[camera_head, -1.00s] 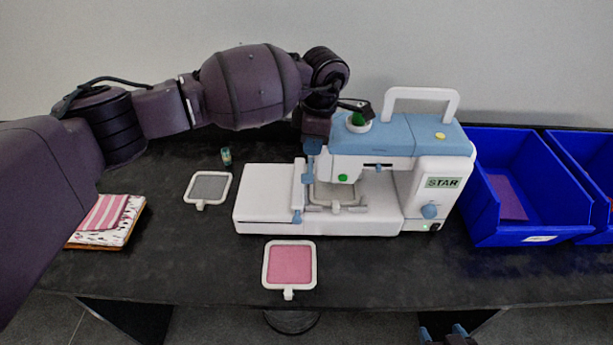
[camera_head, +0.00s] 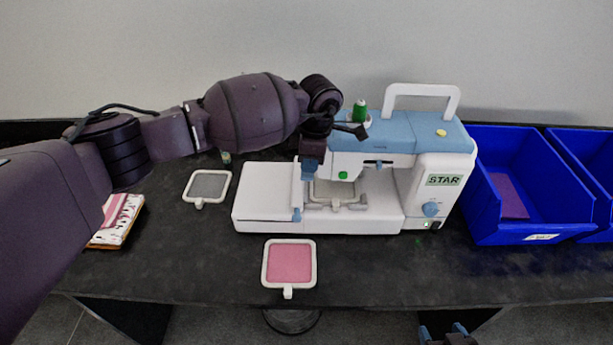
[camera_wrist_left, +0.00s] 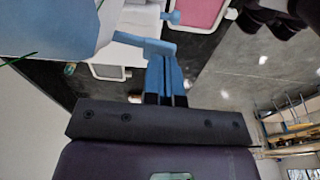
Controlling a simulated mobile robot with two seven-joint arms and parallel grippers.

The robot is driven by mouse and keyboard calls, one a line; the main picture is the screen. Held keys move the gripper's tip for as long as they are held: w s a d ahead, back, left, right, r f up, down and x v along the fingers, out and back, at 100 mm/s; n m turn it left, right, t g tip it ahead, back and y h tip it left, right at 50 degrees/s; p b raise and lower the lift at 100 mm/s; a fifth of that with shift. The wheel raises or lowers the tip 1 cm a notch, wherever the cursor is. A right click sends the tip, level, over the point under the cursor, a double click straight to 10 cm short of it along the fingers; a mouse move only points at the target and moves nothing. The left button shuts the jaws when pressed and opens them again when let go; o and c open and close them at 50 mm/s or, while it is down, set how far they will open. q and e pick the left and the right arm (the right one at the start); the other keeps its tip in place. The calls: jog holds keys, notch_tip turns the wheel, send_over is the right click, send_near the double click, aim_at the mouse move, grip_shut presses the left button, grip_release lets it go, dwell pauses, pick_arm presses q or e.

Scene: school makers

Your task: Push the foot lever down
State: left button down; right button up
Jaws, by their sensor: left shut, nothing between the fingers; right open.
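The white and light-blue sewing machine (camera_head: 400,140), marked STAR, stands on the black table. A small blue tab (camera_head: 378,164) shows on the front of its head, but I cannot tell whether it is the foot lever. My left gripper (camera_head: 309,170) points down at the left end of the machine head, behind the white hoop carriage. In the left wrist view its blue fingers (camera_wrist_left: 165,72) are shut with nothing between them, beside the machine head (camera_wrist_left: 50,25). Whether they touch a lever is unclear. My right gripper (camera_head: 445,332) is open at the bottom edge, below the table front.
A hoop with pink cloth (camera_head: 290,264) lies in front of the machine, a grey one (camera_head: 207,186) to its left. Folded cloths (camera_head: 118,222) lie far left. Blue bins (camera_head: 520,238) stand right. A green spool (camera_head: 360,111) tops the machine. The front right tabletop is clear.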

pick_arm(q)
jog(key=shift+f, duration=0.45)
